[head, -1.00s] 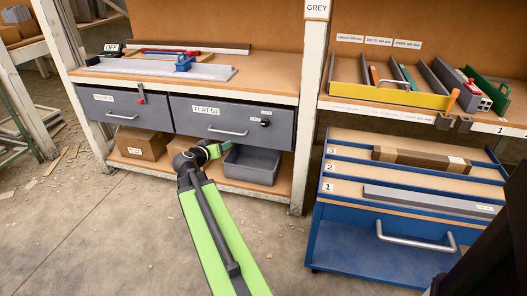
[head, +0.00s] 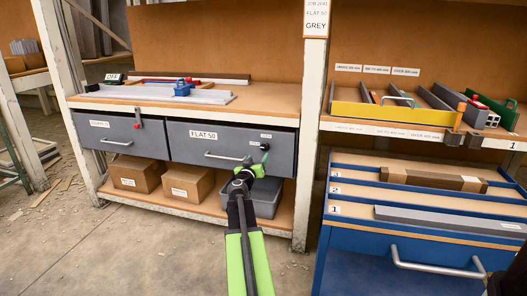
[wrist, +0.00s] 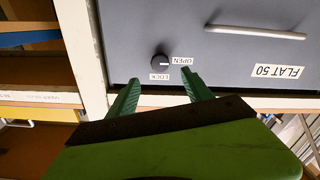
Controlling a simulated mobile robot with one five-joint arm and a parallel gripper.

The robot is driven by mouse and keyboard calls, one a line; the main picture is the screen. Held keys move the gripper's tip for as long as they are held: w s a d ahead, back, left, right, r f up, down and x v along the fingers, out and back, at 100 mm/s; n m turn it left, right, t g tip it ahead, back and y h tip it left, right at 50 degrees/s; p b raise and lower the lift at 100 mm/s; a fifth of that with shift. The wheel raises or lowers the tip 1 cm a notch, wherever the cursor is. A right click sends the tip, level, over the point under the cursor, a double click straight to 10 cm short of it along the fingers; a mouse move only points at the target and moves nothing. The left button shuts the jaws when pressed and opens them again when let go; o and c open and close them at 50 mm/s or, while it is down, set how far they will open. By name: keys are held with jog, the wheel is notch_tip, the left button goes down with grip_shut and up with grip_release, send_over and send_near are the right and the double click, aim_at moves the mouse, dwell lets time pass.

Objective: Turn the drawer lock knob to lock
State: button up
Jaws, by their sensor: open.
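The lock knob (wrist: 160,62) is a small round black knob on the grey FLAT 50 drawer (head: 200,151). In the wrist view, which is upside down, its light mark points toward the OPEN label (wrist: 182,61), and the LOCK label (wrist: 159,77) sits below it. In the head view the knob (head: 264,146) is at the drawer's right end. My gripper (wrist: 158,85) is open, its two green fingers apart and empty, pointing at the drawer face. The knob shows beyond the gap between the fingertips, with no contact visible. My gripper (head: 257,163) is just below the knob in the head view.
The FLAT 50 drawer has a bar handle (head: 228,157). Another grey drawer (head: 122,134) is to its left. Cardboard boxes (head: 188,183) and a grey bin (head: 263,197) stand on the shelf below. A white post (head: 308,130) is right of the drawer, with a blue cart (head: 375,260) beyond.

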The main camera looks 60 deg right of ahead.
aim_at(264, 148)
jog(key=x, duration=0.9)
jog(key=shift+d, duration=0.4)
jog(key=shift+c, duration=0.5)
grip_shut()
